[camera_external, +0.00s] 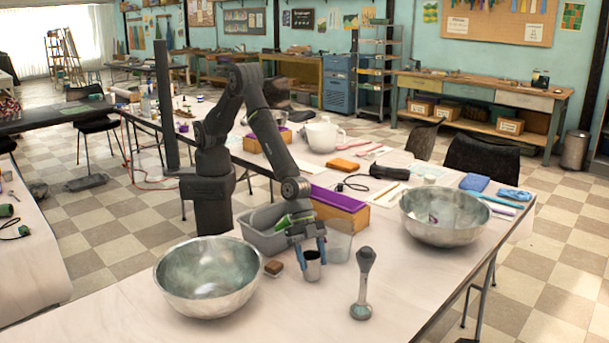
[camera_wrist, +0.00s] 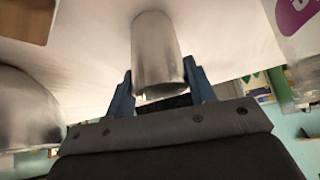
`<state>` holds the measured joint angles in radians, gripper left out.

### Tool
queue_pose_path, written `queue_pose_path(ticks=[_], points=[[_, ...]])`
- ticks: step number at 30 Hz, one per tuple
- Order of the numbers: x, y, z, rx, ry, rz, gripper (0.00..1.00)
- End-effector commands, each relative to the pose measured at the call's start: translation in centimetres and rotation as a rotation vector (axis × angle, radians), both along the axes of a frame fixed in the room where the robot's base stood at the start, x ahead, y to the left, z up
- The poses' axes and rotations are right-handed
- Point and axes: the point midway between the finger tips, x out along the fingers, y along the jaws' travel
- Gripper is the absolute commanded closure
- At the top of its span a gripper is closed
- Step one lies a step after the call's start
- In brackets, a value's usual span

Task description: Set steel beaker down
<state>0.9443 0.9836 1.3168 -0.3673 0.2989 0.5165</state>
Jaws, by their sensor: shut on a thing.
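The steel beaker (camera_external: 312,267) is a small shiny metal cup between the blue fingers of my gripper (camera_external: 307,240), near the middle front of the table in the external view. In the wrist view the beaker (camera_wrist: 157,50) fills the gap between the two blue fingers (camera_wrist: 160,90), and my gripper is shut on it. It looks about upright in the external view. Its base is at or close to the white table top (camera_external: 300,315); I cannot tell whether it touches.
A large steel bowl (camera_external: 207,278) and a small brown block (camera_external: 273,267) are to the left. A clear container (camera_external: 341,243) is just behind right, a stick blender (camera_external: 362,290) front right, a grey tub (camera_external: 262,240) behind. Another steel bowl (camera_external: 445,217) is further right. The front table is clear.

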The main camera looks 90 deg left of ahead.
Motion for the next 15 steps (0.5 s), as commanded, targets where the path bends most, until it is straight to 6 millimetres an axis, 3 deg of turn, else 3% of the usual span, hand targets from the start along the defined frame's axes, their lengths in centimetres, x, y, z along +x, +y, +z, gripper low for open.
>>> queue_pose_path(ticks=[11, 12, 15], points=[[0.02, -0.04, -0.66, -0.001, 0.0, 0.001, 0.73], [0.01, -0.03, -0.74, -0.001, 0.0, 0.0, 0.48], [0.02, -0.03, -0.69, -0.001, 0.0, 0.0, 0.28]])
